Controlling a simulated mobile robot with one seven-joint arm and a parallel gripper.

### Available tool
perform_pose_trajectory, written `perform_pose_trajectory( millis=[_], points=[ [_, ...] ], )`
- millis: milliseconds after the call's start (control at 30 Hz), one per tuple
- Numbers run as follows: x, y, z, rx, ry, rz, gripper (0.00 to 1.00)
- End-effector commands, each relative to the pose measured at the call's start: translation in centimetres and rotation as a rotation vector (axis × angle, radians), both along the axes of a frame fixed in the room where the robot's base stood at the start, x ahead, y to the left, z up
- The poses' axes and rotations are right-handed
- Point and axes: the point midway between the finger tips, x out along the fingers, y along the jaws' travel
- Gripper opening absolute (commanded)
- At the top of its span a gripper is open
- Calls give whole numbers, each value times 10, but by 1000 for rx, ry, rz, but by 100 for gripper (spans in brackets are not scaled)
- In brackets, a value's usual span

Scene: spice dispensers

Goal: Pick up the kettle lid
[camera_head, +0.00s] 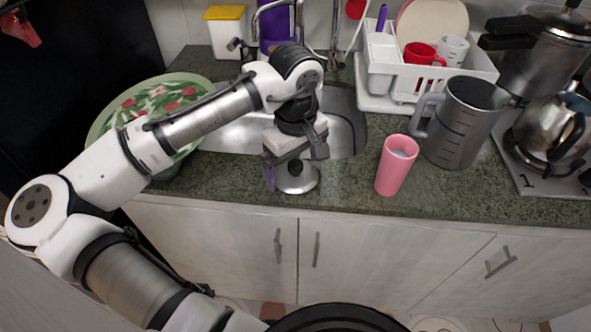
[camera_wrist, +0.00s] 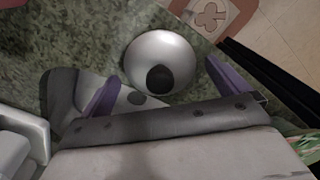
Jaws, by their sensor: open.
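The kettle lid (camera_head: 300,183) is a silver dome with a black knob. It rests on the green stone counter in front of the sink, near the front edge. My gripper (camera_head: 291,166) is just above it, pointing down, and partly covers it. In the wrist view the lid (camera_wrist: 161,48) is at top centre, its knob between the two purple fingers. My gripper (camera_wrist: 164,87) is open and holds nothing. The gap between fingers and knob is visible on both sides; I cannot tell the exact height.
A pink cup (camera_head: 396,166) and a metal pitcher (camera_head: 461,124) stand right of the lid. A kettle (camera_head: 551,128) sits on the hob at far right. A leaf-patterned bowl (camera_head: 127,110) is left of the sink (camera_head: 345,120). The counter front edge is close to the lid.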

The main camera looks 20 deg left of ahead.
Motion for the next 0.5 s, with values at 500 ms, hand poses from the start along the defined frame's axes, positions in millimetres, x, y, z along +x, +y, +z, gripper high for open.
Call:
perform_pose_trajectory(
  millis=[500],
  points=[
    [0,0,-3,1,0,0,67]
  ],
)
